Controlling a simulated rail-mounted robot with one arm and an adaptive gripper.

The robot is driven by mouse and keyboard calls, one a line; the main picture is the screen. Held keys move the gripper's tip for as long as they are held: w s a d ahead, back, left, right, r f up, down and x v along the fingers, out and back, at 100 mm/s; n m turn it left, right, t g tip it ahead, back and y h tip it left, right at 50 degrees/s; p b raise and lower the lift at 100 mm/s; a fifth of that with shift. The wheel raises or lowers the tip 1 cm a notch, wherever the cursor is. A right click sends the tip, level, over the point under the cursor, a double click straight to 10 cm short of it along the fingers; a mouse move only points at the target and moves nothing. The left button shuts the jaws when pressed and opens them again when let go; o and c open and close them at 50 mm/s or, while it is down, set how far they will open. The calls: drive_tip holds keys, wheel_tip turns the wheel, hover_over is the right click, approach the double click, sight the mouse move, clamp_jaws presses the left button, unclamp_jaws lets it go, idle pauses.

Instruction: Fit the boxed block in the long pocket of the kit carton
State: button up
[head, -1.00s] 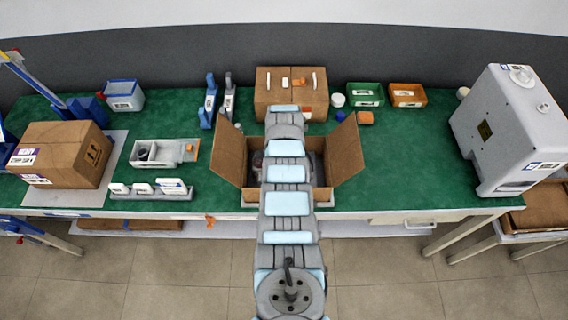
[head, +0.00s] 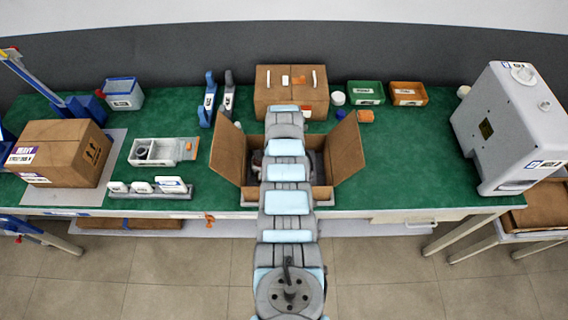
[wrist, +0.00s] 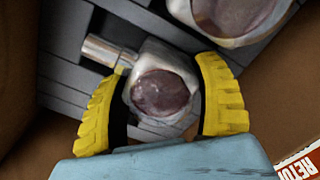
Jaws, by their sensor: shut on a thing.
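The open kit carton (head: 325,193) stands mid-bench, its side flaps spread; my arm covers much of its inside. In the wrist view my gripper (wrist: 162,75) is inside the carton, its yellow fingers shut on a pale block (wrist: 162,96) with a round dark-red face. A metal stub sticks out from the block's upper left. Dark grey slotted lining (wrist: 65,60) lies beneath. I cannot tell whether the block rests on it or which pocket is the long one. The gripper is hidden in the head view.
A larger pale part with a round dark face (wrist: 235,12) sits close by at the upper right of the wrist view. Closed cartons stand behind (head: 292,95) and left (head: 55,155). A grey machine (head: 515,130) stands right. Green bench is bare between carton and machine.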

drive_tip(key=shift+f, duration=0.15)
drive_tip(key=o, duration=1.3)
drive_tip(key=shift+o, duration=0.2)
drive_tip(key=shift+r+p, duration=3.2)
drive_tip(key=shift+r, duration=1.3)
